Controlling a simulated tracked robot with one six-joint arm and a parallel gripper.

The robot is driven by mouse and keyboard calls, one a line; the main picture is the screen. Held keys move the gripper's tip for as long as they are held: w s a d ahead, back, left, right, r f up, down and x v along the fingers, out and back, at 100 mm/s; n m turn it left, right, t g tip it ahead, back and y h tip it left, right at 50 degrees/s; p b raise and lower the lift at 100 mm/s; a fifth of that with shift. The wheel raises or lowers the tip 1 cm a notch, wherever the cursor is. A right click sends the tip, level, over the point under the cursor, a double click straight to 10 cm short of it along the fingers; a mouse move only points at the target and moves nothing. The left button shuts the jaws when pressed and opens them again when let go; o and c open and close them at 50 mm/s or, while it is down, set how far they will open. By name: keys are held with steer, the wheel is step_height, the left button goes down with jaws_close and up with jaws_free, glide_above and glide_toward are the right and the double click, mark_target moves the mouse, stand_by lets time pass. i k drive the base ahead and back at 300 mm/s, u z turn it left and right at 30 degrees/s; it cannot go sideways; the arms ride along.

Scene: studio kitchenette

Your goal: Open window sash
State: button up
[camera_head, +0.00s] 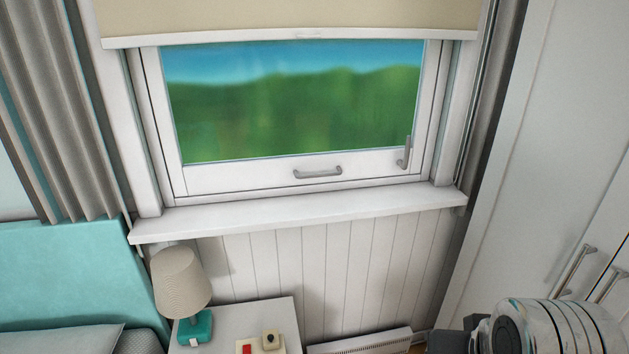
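The window sash (245,180) is a white frame around a pane with a blurred green and blue view. It looks shut in its white surround. A grey bar handle (318,173) sits at the middle of its bottom rail. A grey lever (405,152) stands upright at its lower right corner. My arm's shiny rounded metal part shows at the bottom right, well below and to the right of the sash, touching nothing of the window. My gripper's fingertips cannot be made out.
A cream blind (290,16) covers the window's top. The white sill (300,210) juts out below and is bare. White cupboard doors with handles (575,270) are at right. A grey curtain (60,110) hangs left.

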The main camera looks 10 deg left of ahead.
mark_target(214, 177)
steer(key=u, duration=0.3)
steer(key=i, duration=0.4)
steer(key=u, duration=1.45)
